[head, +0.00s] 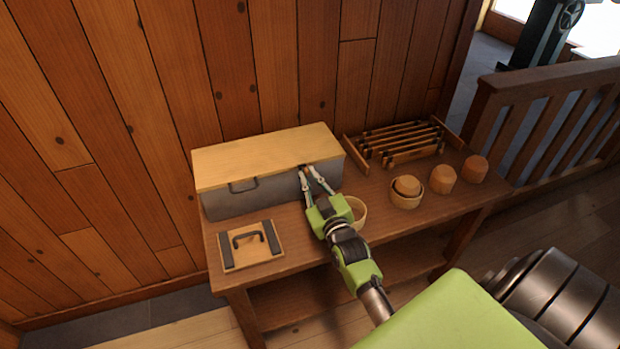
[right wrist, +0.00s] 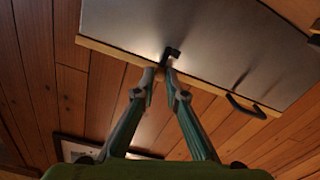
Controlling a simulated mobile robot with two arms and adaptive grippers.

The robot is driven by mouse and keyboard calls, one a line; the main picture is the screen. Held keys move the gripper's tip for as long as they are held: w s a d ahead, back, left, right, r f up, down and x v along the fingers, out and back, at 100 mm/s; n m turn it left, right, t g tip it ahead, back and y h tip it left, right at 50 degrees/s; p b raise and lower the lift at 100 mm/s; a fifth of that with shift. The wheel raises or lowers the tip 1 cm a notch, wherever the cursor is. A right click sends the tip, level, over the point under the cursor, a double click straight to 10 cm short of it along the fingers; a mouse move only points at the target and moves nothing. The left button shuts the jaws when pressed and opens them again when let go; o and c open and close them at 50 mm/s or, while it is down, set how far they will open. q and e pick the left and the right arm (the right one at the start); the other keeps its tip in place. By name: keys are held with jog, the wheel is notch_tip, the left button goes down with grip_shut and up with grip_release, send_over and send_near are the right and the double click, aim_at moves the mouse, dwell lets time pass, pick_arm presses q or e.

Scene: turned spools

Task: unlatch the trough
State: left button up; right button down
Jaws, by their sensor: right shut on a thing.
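The trough (head: 272,190) is a long grey box with a pale wooden lid (head: 265,153) lying shut on it, against the wall. A dark handle (head: 243,186) sits at the lid's front edge. My right gripper (head: 308,170) is at the trough's front, right of the handle, with its fingertips at the small dark latch (right wrist: 172,53). In the right wrist view the fingers (right wrist: 161,70) are close together on the latch, at the lid's edge. The fingers partly hide the latch. My left gripper is in neither view.
A wooden panel (head: 265,258) with a dark handle lies at the bench's front left. A slatted rack (head: 400,142) stands right of the trough. Bowls (head: 405,199) and wooden cups (head: 443,180) stand at the right. One bowl (head: 358,207) is close beside my right gripper.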

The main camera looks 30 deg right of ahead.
jog(key=m, duration=0.2)
jog(key=d+m, duration=0.1)
jog(key=shift+s+f+p, duration=0.1)
jog(key=shift+f+p, duration=0.15)
jog(key=shift+p, duration=0.15)
jog(key=shift+s+d+f+m, duration=0.15)
jog(key=shift+f+m, duration=0.2)
jog(key=shift+m, duration=1)
jog(key=shift+w+d+f+m, duration=0.1)
jog(key=shift+d+f+m, duration=0.2)
jog(key=shift+m, duration=1.1)
jog(key=shift+s+d+f+m, duration=0.1)
jog(key=shift+f+m, duration=0.3)
jog(key=shift+m, duration=0.95)
jog(key=c, duration=2)
grip_release()
jog(key=shift+c, duration=0.2)
jog(key=v, duration=1.2)
